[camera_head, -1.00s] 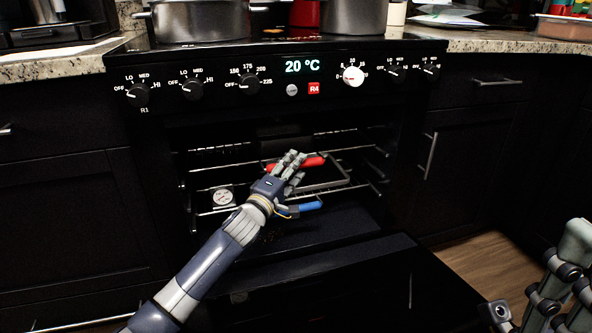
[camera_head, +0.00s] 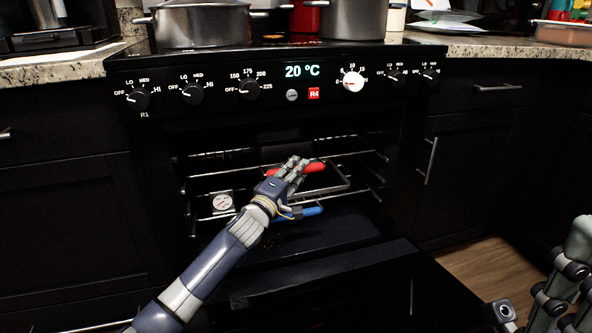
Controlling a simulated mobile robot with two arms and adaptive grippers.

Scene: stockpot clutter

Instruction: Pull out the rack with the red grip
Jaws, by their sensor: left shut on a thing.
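The oven (camera_head: 290,125) stands open, with its door (camera_head: 340,275) folded down. Inside, an upper wire rack carries a red grip (camera_head: 314,167) at its front. A lower rack carries a blue grip (camera_head: 312,210). My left gripper (camera_head: 294,168) reaches into the oven opening and is shut on the red grip; its fingers cover the grip's left part. The rack (camera_head: 349,180) still sits between the side rails. My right gripper (camera_head: 503,310) shows only partly at the bottom right corner, away from the oven; its fingers are not clear.
A round dial thermometer (camera_head: 222,202) sits at the oven's left side. Pots (camera_head: 203,24) stand on the cooktop above. Dark cabinets (camera_head: 75,215) flank the oven. The space above the lowered door is free apart from my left arm.

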